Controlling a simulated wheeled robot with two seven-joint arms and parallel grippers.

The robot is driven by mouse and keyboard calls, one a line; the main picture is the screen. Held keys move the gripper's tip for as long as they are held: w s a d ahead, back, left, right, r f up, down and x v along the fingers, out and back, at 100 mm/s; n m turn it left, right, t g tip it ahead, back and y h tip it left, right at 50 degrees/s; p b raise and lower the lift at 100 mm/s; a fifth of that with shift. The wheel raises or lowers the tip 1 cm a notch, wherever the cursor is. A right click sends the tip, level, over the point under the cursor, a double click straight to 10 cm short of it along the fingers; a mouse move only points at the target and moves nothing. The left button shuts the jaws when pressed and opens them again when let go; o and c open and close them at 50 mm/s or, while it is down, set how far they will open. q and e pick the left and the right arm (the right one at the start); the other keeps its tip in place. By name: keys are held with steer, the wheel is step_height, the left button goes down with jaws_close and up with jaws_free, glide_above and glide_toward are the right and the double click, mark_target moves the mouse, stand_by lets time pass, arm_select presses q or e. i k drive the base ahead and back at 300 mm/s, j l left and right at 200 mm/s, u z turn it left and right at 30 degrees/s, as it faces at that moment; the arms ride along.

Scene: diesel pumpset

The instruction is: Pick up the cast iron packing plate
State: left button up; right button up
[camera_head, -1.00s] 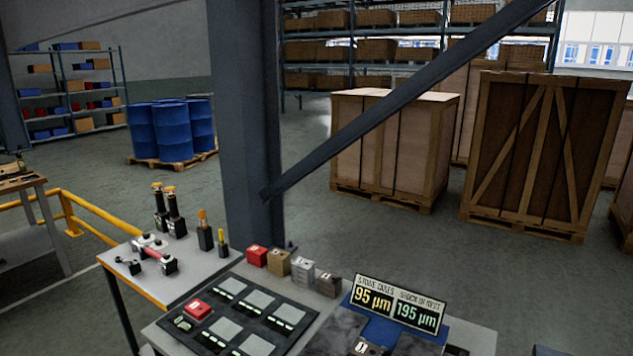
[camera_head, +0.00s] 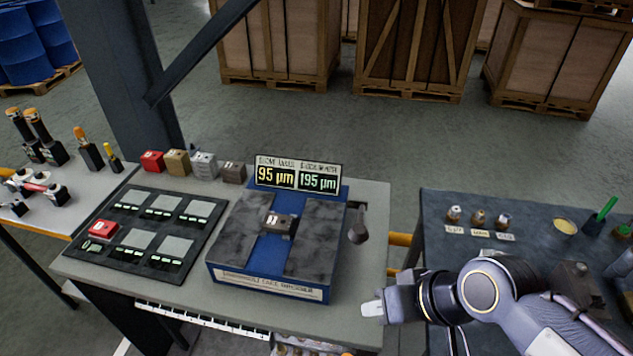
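A row of small blocks stands along the back of the grey table: a red block (camera_head: 152,161), a brass-coloured block (camera_head: 177,162), a light grey block (camera_head: 204,165) and a dark grey-brown block (camera_head: 233,173). The dark one looks most like cast iron, but its label is too small to read. Another dark grey block (camera_head: 279,224) sits in the middle of the blue fixture (camera_head: 270,262), between two dark stone-like slabs. My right gripper (camera_head: 373,308) is at the table's front right, apart from all the blocks. Its finger gap is not clear. My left gripper is out of view.
A black tray (camera_head: 122,238) with grey pads and another red block (camera_head: 103,231) lies on the left. A display sign (camera_head: 298,174) stands behind the fixture. A dark table (camera_head: 440,225) with small items is at right. A steel post rises behind the blocks.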

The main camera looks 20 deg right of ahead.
mark_target(273, 223)
steer(key=l+u, duration=0.25)
steer(key=u, duration=0.2)
steer(key=k+l+u, duration=0.15)
steer(key=u, duration=0.35)
steer(key=k+l+u, duration=0.1)
steer(key=u, duration=0.35)
steer(key=l, duration=0.1)
